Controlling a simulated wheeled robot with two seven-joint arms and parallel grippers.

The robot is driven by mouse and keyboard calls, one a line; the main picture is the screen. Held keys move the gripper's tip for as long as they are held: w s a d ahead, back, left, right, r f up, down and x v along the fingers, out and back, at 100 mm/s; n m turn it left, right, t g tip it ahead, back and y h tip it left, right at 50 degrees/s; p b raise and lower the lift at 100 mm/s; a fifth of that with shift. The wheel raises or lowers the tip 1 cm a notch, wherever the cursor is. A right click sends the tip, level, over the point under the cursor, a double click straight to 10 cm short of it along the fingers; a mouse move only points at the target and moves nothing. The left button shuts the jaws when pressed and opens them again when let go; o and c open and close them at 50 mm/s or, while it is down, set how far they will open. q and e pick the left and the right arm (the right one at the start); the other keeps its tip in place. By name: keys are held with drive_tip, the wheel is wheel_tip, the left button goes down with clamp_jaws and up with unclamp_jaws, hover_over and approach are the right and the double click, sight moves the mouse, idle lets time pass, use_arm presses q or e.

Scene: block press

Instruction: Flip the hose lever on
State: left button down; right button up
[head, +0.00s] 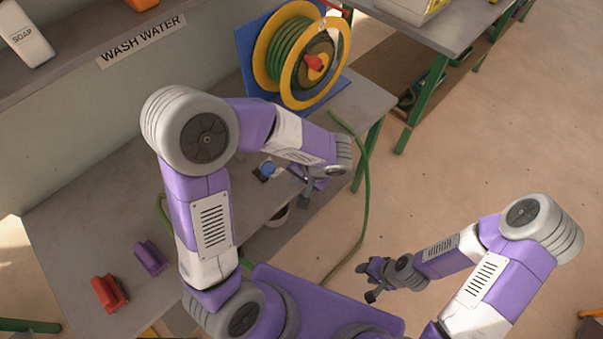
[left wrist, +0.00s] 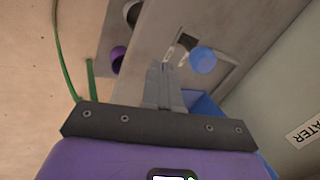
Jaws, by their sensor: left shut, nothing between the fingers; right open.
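My left gripper (head: 306,193) is shut and empty, low over the front edge of the grey bench (head: 90,225). In the left wrist view its closed fingers (left wrist: 164,68) point at a dark square opening in the bench. A small pale piece (left wrist: 177,55), perhaps the lever, shows just past the fingertips; I cannot tell whether they touch it. A round blue part (left wrist: 203,60) sits beside the opening and also shows in the head view (head: 268,168). The green hose (head: 366,185) hangs to the floor. My right gripper (head: 372,280) is open and empty over the floor.
A hose reel (head: 272,52) with yellow rims and a red handle stands at the bench's far end. A red brush-like block (head: 108,293) and a purple one (head: 150,258) lie near left. A soap bottle (head: 25,35) stands on the shelf.

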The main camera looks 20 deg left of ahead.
sight(265, 173)
use_arm(q)
drive_tip(key=w+a+f, duration=0.1)
drive_tip(key=a+f, duration=0.2)
drive_tip(key=a, duration=0.2)
drive_tip(key=shift+a, duration=0.3)
drive_tip(key=shift+w, duration=0.1)
drive_tip(key=shift+r, duration=0.1)
use_arm(e)
drive_tip(key=shift+r, duration=0.1)
